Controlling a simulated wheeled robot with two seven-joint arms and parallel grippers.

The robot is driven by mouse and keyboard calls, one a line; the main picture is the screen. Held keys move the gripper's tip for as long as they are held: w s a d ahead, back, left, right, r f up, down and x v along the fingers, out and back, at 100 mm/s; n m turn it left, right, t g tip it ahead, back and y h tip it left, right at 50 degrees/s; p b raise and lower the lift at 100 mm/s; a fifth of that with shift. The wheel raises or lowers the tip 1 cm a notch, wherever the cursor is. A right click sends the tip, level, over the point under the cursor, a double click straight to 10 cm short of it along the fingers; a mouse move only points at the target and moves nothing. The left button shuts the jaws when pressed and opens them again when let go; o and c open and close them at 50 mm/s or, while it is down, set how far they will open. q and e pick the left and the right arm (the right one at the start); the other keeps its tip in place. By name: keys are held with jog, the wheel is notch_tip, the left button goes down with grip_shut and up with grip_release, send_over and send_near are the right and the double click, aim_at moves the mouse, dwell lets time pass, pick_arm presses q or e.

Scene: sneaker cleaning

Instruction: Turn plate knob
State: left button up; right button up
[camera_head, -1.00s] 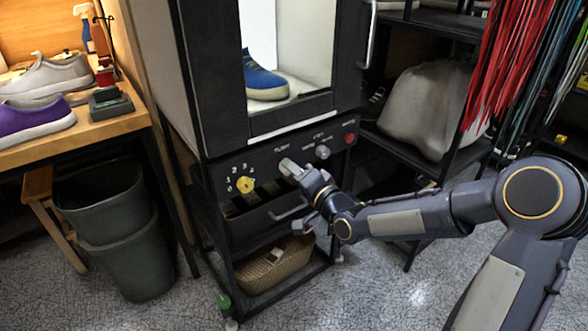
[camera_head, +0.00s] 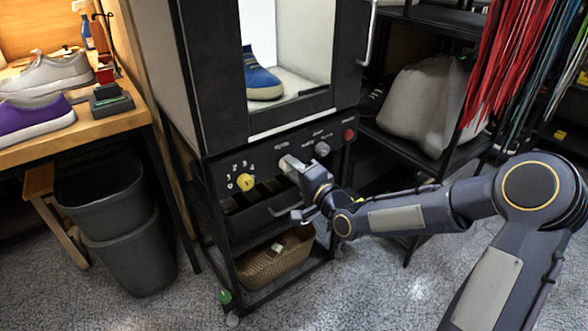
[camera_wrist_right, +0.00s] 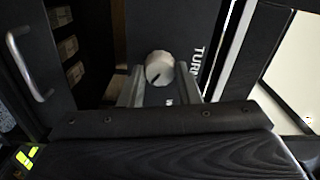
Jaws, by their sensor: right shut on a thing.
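The black cabinet's control panel (camera_head: 218,176) carries a pale round knob (camera_head: 288,164) at its middle, below printed lettering. In the right wrist view this knob (camera_wrist_right: 159,68) is grey-white with a dark pointer line, beside the letters "TURN". My right gripper (camera_head: 292,167) is at the panel, shut on this knob. In the wrist view its two fingers (camera_wrist_right: 160,85) stand on either side of the knob. The head view hides part of the knob behind the gripper. My left gripper is not in view.
A yellow knob (camera_head: 245,182), a grey knob (camera_head: 322,149) and a red button (camera_head: 349,134) share the panel. A drawer handle (camera_head: 285,209) sits just below my gripper. A blue shoe (camera_head: 262,80) stands inside the cabinet. Dark bins (camera_head: 128,240) stand left.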

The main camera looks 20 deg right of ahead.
jog(key=o, duration=1)
jog(key=p+v, duration=0.2)
jog(key=v, duration=0.5)
jog(key=shift+s+d, duration=0.1)
jog(key=shift+s, duration=0.25)
